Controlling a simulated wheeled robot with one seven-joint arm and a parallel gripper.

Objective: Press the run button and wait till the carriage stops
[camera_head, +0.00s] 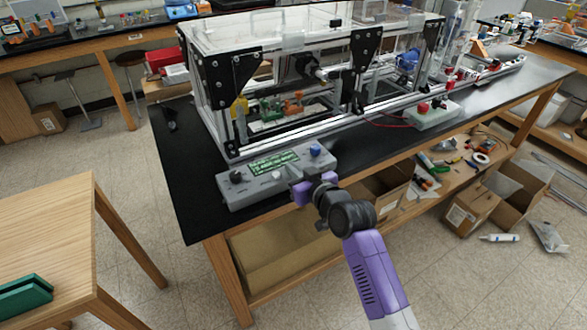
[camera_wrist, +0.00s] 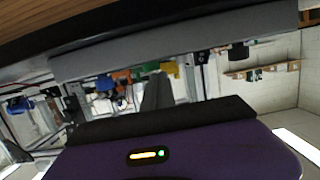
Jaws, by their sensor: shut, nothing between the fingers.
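A grey control box (camera_head: 250,190) lies on the black bench top in front of the extrusion frame. It has a green display (camera_head: 274,161), a black knob (camera_head: 237,177), a pale round button (camera_head: 276,175) and a blue button (camera_head: 315,150). I cannot read which one is the run button. My gripper (camera_head: 300,188) is at the box's near right edge; contact is unclear. Its shut, empty fingers show as a grey bar in the wrist view (camera_wrist: 157,92). The clear-walled frame (camera_head: 300,136) has rails and a dark block (camera_head: 305,66), possibly the carriage.
A pale box with red buttons (camera_head: 433,114) stands further right on the bench. A wooden table (camera_head: 60,225) with a green item (camera_head: 25,293) is at left. Bench top left of the control box is bare.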

